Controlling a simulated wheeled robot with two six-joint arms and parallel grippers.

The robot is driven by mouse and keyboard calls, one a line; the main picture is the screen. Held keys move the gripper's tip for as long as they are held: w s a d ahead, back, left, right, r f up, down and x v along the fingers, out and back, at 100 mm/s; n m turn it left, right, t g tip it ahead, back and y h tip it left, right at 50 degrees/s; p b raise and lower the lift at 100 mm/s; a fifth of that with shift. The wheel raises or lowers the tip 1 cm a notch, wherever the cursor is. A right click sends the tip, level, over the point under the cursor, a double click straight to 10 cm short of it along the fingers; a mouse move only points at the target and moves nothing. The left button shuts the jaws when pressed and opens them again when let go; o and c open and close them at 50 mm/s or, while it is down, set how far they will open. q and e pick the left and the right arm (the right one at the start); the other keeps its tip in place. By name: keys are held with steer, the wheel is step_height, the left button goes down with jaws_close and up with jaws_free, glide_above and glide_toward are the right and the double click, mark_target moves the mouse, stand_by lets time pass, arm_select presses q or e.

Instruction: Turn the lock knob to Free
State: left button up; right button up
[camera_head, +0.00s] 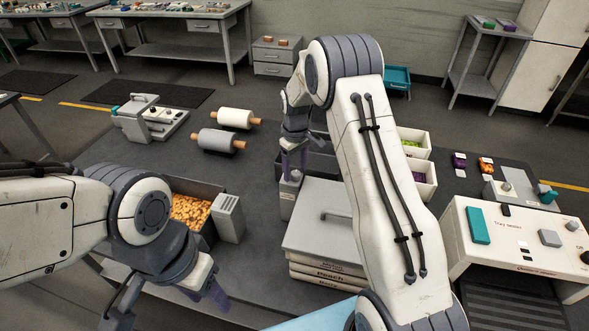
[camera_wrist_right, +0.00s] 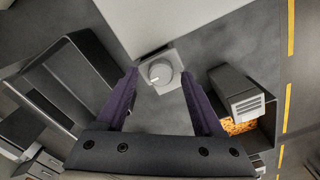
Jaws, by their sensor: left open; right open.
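The lock knob (camera_wrist_right: 160,72) is a round pale grey dial on a square light grey block (camera_wrist_right: 172,57) in the right wrist view. A short light mark shows on its face; I cannot read any lettering. In the head view the block (camera_head: 288,201) stands left of the stacked boxes. My right gripper (camera_head: 294,163) points down over it, open, with a purple finger on either side of the knob in the wrist view (camera_wrist_right: 160,100). I cannot tell whether the fingers touch it. My left gripper (camera_head: 203,286) is open and empty at the lower left, away from the knob.
A lidded grey box (camera_head: 320,233) on labelled boxes stands right of the block. A bin of orange candy (camera_head: 190,209) with a grey vented box (camera_head: 229,218) is to the left. Two rollers (camera_head: 217,140) lie behind. A tray sealer (camera_head: 512,235) is at right.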

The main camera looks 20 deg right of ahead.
mark_target(295, 172)
step_height(295, 172, up, 10)
steer(key=b, duration=0.2)
stand_by(0.4)
steer(key=s+a+r+n, duration=0.1)
steer(key=s+a+r, duration=0.2)
steer(key=s+a, duration=0.55)
steer(key=s+a+r+n, duration=0.1)
steer(key=s+a+r, duration=0.1)
steer(key=s+a, duration=0.7)
steer(key=s+f+y, duration=0.1)
steer(key=s+f, duration=0.1)
steer(key=s, duration=1.7)
steer(key=shift+d+n, duration=0.25)
steer(key=shift+n, duration=0.05)
